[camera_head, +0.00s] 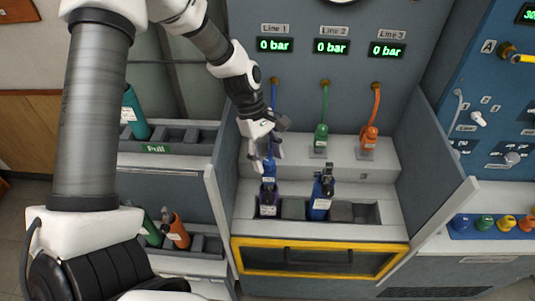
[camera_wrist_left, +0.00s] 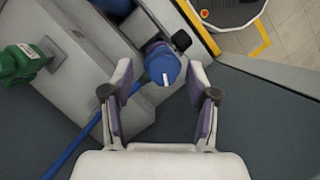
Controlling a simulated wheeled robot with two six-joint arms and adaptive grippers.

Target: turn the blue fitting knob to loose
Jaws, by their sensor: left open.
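The blue fitting knob (camera_wrist_left: 162,67) shows in the left wrist view as a round blue cap with a white mark, on the end of a blue hose (camera_wrist_left: 75,150). My left gripper (camera_wrist_left: 160,84) is open. Its two fingertips lie either side of the knob, with a visible gap on each side. In the head view my left gripper (camera_head: 266,152) is over the left end of the bench ledge, under the Line 1 display (camera_head: 275,45). There the gripper mostly hides the blue fitting. My right gripper is not in view.
A green fitting (camera_head: 320,137) and an orange fitting (camera_head: 369,139) hang on hoses to the right. Grey side panels (camera_head: 428,140) flank the bench. All three displays read 0 bar.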

